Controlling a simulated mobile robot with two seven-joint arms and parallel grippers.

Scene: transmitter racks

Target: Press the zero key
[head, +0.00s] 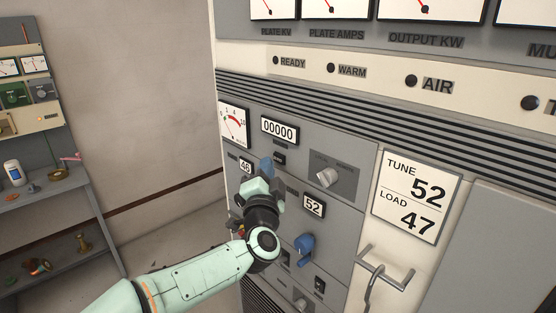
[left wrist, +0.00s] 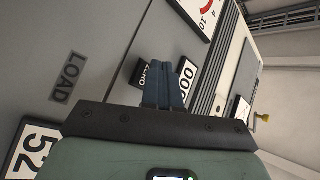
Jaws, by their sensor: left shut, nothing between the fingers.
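The zero key is a small black key (head: 279,159) below the white counter reading 00000 (head: 280,130) on the grey rack panel. In the left wrist view the key (left wrist: 143,73) carries white lettering and is partly hidden by my fingers. My left gripper (head: 266,168) is shut and empty, its blue fingers just left of and below the key in the head view. In the left wrist view the closed fingers (left wrist: 165,72) overlap the key's edge and the counter (left wrist: 187,76). I cannot tell whether they touch the key. My right gripper is not in view.
A metal handle (head: 384,268) sticks out at the lower right. A shelf (head: 40,195) with small items stands at the far left.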

